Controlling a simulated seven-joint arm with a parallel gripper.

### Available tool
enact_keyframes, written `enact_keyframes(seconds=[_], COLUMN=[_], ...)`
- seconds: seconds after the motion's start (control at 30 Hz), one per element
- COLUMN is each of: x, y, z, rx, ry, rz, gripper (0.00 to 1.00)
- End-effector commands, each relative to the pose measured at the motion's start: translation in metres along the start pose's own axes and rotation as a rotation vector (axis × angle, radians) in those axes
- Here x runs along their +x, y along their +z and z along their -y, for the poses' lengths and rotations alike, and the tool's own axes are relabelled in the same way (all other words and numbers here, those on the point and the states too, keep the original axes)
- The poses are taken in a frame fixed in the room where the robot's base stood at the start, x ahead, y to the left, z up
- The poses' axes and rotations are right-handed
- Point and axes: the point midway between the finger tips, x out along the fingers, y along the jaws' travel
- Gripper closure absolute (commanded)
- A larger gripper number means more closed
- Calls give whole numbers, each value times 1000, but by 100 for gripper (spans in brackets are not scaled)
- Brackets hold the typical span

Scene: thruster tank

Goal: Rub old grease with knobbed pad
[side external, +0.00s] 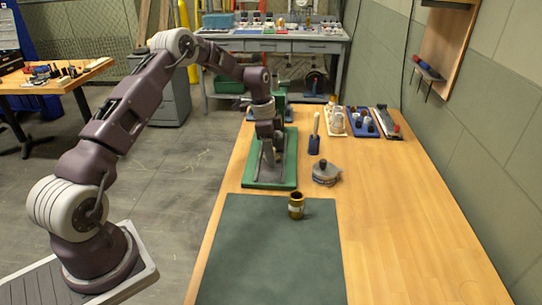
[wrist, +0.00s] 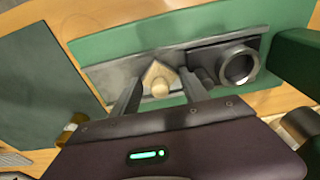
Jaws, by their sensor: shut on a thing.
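My gripper (wrist: 162,82) points down over the grey metal plate (wrist: 105,75) on the green board (wrist: 110,43). A pale wooden pad with a round knob (wrist: 160,88) sits between my two dark fingers, and they are shut on it. The pad is at or just above the plate; I cannot tell if it touches. A dark metal ring (wrist: 238,65) stands on the plate's right part. The plate is darker near the ring, but I cannot pick out grease for sure. In the side view my gripper (side external: 268,152) is over the green board (side external: 288,178) and hides the pad.
A brass cup (side external: 296,206) stands on the dark green mat (side external: 270,255). A grey round lidded piece (side external: 325,173) and a blue holder (side external: 314,146) with a wooden handle stand right of the board. Several trays line the back. The table's right front is clear.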

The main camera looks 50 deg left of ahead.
Motion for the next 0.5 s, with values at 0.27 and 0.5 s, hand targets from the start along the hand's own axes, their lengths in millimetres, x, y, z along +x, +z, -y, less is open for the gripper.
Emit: enact_keyframes(seconds=[0.27, 0.5], x=[-7, -39], y=[-1, -7], z=[1, 0], rx=[1, 1], ry=[-3, -3], rz=[-1, -3], gripper=[80, 80])
